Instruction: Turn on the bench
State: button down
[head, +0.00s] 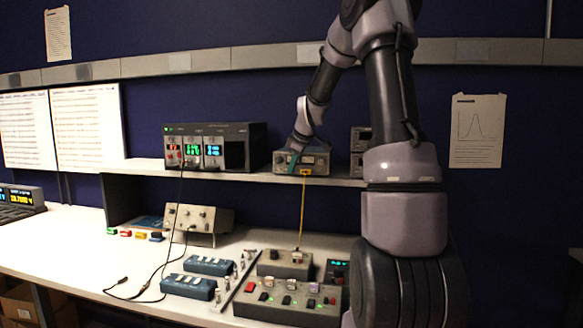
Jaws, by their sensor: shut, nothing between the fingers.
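The bench (65,245) is a white worktop with a raised shelf (145,167) along the back. A black unit (237,146) on the shelf has lit red, green and cyan displays. A grey box with a red button and several switches (275,310) sits at the bench's front. A smaller grey box (285,265) stands behind it. A yellow cable (303,215) hangs from the grey instrument to this smaller box.
Black cables (130,292) lie near the front edge. A lit meter (20,197) is at far left. My arm hides the right end.

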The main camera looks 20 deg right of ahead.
jog(key=shift+d, duration=0.1)
jog(key=shift+w+d+f, duration=0.1)
jog(key=shift+w+f, duration=0.05)
jog(key=shift+f, duration=0.2)
dwell(0.3)
